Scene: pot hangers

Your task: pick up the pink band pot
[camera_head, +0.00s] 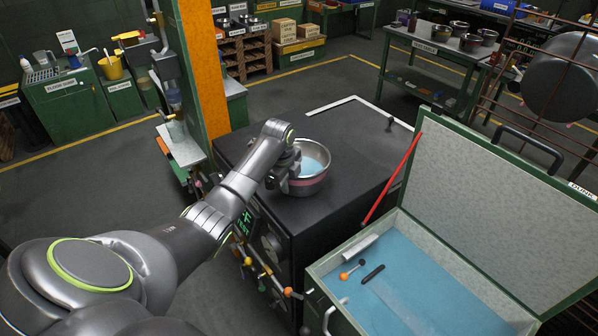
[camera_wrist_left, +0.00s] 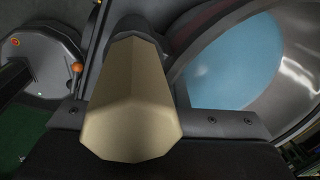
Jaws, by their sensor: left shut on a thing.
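The pink band pot (camera_head: 310,182) is a silver metal pot with a pink band around its side and a light blue inside. It stands upright on the dark cabinet top near its front edge. My left gripper (camera_head: 287,172) is shut on the pot at its left side. In the left wrist view the pot (camera_wrist_left: 285,85) fills the upper right, with its blue inside showing. A tan block-like part (camera_wrist_left: 130,125) covers the middle of that view, and the grip point itself is hidden. My right gripper is not in view.
An open green case (camera_head: 432,285) with a blue lining and small tools stands at the front right, its lid raised. A red rod (camera_head: 392,178) leans beside it. An orange post (camera_head: 203,65) rises behind my left arm. The cabinet top (camera_head: 350,135) is mostly clear.

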